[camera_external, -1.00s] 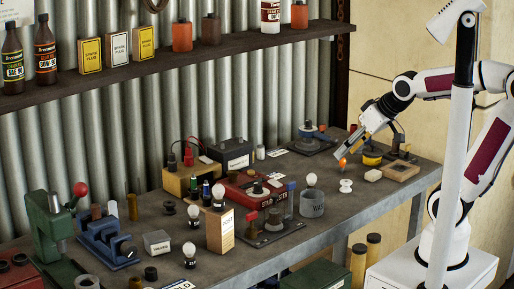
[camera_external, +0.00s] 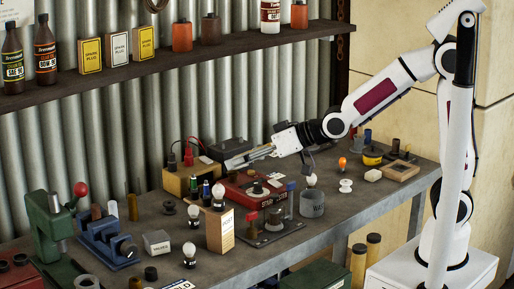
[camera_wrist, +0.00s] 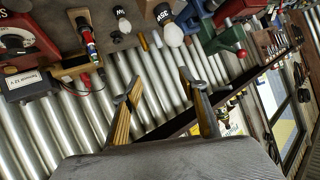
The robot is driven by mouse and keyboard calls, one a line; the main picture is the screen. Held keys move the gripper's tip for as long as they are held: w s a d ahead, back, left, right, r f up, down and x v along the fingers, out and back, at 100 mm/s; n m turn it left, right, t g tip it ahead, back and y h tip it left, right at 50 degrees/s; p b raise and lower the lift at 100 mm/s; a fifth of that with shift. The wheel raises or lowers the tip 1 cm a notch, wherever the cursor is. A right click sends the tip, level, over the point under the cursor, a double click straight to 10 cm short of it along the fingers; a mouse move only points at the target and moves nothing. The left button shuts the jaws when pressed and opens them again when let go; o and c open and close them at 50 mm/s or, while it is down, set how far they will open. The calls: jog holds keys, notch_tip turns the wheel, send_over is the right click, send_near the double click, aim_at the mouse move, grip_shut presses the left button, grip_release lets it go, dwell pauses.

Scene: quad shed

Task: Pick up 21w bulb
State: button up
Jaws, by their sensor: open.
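In the wrist view, a small bulb (camera_wrist: 124,26) and a larger bulb (camera_wrist: 173,36) have labels ending in W. My gripper (camera_external: 229,164) is open and empty, above the middle of the bench near the red box. Its two fingers (camera_wrist: 158,84) show apart in the wrist view.
An orange bulb (camera_external: 342,163) stands at the right. The red box (camera_external: 246,193), a dark battery (camera_external: 229,152) and a tall cardboard box (camera_external: 220,232) crowd the middle. A green press (camera_external: 50,230) and blue vise (camera_external: 106,243) stand left. A shelf (camera_external: 130,71) runs along the back wall.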

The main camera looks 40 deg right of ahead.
jog(key=s+a+f+n+y, duration=0.1)
jog(key=s+a+f+y, duration=0.1)
jog(key=a, duration=0.8)
jog(key=t+y, duration=0.1)
send_over(194, 248)
jog(key=d, duration=0.2)
notch_tip(194, 248, down, 3)
jog(key=s+f+t+h, duration=0.1)
jog(key=f+t, duration=0.1)
jog(key=f, duration=0.2)
jog(key=s+f+m+t+h, duration=0.1)
jog(key=s+f, duration=0.1)
jog(key=f, duration=0.2)
jog(key=s+f+t+h, duration=0.2)
jog(key=f, duration=0.3)
jog(key=shift+d+m+t, duration=0.15)
jog(key=shift+m+t, duration=0.15)
jog(key=shift+s+d+f+h, duration=0.25)
jog(key=shift+d+h, duration=0.05)
jog(key=shift+w, duration=0.1)
jog(key=shift+x, duration=1.2)
jog(key=shift+w+a, duration=0.1)
jog(key=shift+a, duration=0.05)
